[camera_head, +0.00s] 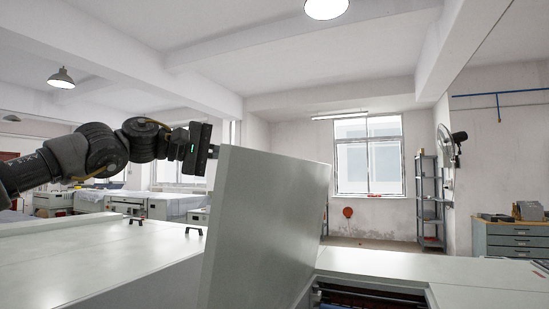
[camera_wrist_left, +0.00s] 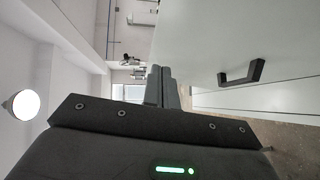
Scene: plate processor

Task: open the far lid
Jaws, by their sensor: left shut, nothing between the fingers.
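The raised lid (camera_head: 262,228) is a large pale panel standing steeply, slightly tilted, in the middle of the head view. My left gripper (camera_head: 214,151) comes in from the left, close to the lid's upper left edge. I cannot tell whether it touches. In the left wrist view the fingers of my left gripper (camera_wrist_left: 165,88) are together with nothing between them. A pale panel (camera_wrist_left: 225,35) with a black handle (camera_wrist_left: 242,73) fills the upper right there; I cannot tell whether it is the lid. My right gripper is out of view.
An open bay (camera_head: 370,297) shows at the lower right. A grey shelf (camera_head: 430,200) and a drawer cabinet (camera_head: 512,240) stand farther back.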

